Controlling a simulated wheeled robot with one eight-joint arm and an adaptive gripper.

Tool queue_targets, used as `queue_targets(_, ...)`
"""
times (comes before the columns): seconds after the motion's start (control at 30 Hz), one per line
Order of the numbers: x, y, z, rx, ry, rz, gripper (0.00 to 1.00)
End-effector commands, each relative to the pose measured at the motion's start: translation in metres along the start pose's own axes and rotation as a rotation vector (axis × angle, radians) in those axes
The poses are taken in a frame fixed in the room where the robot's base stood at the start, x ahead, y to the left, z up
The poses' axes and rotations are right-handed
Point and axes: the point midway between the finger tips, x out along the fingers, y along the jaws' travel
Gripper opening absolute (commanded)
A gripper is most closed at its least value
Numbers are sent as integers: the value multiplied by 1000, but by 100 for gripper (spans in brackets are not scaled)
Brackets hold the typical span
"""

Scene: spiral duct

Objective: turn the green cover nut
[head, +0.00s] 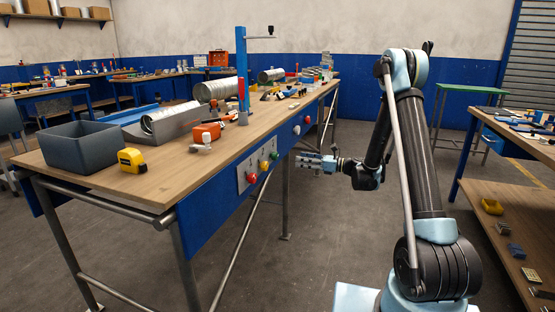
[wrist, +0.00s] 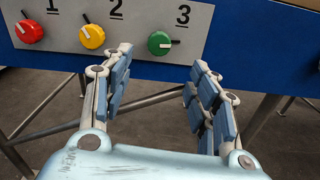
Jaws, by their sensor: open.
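The green cover nut (wrist: 158,43) looks like a round green knob with a pale pointer, under the number 3 on a grey panel (wrist: 137,42). The fingers look apart from the nut.
A yellow knob (wrist: 92,37) and a red knob (wrist: 29,31) sit left of the green one, under 2 and 1. The wooden bench top (head: 190,160) juts above the panel and carries a grey bin (head: 82,150) and tools.

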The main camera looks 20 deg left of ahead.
Motion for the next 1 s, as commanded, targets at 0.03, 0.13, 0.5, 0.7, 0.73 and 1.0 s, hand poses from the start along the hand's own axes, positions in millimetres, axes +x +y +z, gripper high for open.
queue_targets(0.03, 10, 1, 0, 0, 0, 2, 54)
queue_targets(0.13, 28, 1, 0, -1, 1, 2, 54)
queue_targets(0.5, 92, 1, 0, -1, 1, 1, 54)
queue_targets(0.7, 116, 0, 0, -1, 1, 0, 54)
queue_targets(0.73, 118, 0, 0, -1, 0, 0, 54)
queue_targets(1.0, 127, 0, 0, -1, 0, 0, 54)
